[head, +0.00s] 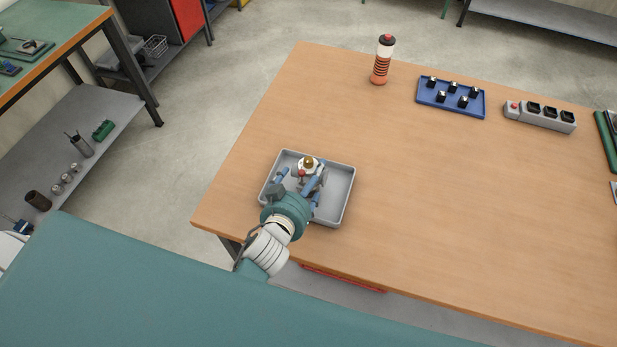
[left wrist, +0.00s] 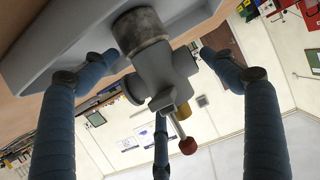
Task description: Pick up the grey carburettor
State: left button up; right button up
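The grey carburettor (head: 309,162) is in the shallow grey tray (head: 339,201) near the table's front left corner. It has a brass-coloured top and a lever with a red knob. In the left wrist view the carburettor (left wrist: 155,70) fills the middle, with the tray wall (left wrist: 60,40) behind it. My left gripper (head: 302,178) is over the tray. Its blue fingers are spread around the carburettor, with small gaps showing at the fingertips, so it looks open. The gripper hides part of the carburettor in the head view. My right gripper is not in view.
On the wooden table (head: 430,190) stand an orange and clear cylinder (head: 382,62), a blue tray with several black pieces (head: 450,97) and a grey box with black sockets (head: 540,116). The table right of the grey tray is clear. A shelf (head: 90,140) stands at left.

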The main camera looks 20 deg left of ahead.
pick_arm(q)
jog(key=c, duration=1.3)
jog(key=shift+w+r, duration=0.15)
jog(key=shift+r, duration=0.05)
jog(key=shift+c, duration=1.2)
